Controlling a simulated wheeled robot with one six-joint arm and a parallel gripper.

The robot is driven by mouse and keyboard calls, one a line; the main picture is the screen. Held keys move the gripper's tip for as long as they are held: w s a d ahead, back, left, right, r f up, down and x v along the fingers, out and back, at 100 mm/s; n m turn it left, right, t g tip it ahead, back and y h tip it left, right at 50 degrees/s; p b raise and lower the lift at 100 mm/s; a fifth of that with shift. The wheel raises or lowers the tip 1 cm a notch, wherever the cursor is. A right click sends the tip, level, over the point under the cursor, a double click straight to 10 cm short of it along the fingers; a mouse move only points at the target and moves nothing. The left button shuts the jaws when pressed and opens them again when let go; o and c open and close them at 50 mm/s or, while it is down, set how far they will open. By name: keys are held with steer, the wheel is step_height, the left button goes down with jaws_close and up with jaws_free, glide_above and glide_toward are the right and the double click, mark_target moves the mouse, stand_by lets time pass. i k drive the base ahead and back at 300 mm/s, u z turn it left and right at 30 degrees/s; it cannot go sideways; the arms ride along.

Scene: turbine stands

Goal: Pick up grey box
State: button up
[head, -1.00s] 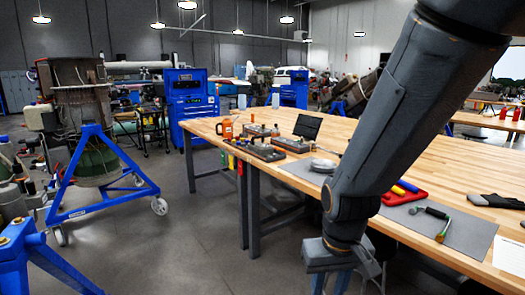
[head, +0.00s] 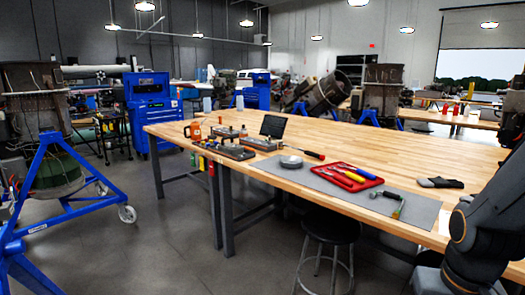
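Low, flat grey boxes or blocks stand on the left part of the wooden workbench (head: 420,170) in the head view. The nearest grey box (head: 236,153) lies by the bench's left front edge, with small items on its top. A second grey box (head: 263,146) lies just behind it to the right, and a smaller one stands farther back. I cannot tell which one the task means. My arm is at the lower right of the view, well away from the boxes. The fingers of my gripper are out of the picture, below its lower edge.
An orange mug (head: 194,131), a dark tablet-like panel (head: 272,126), a silver disc (head: 291,161) and a red tray (head: 345,176) with tools share the bench. A stool (head: 330,228) stands at its front. A blue turbine stand (head: 62,190) is at left; floor between is clear.

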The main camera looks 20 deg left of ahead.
mark_target(228, 148)
steer(key=u, duration=0.65)
steer(key=i, duration=0.6)
steer(key=u, duration=1.25)
steer(key=i, duration=2)
steer(key=z, duration=1.25)
steer(key=i, duration=0.75)
steer(key=z, duration=0.85)
steer(key=i, duration=0.55)
steer(key=u, duration=0.05)
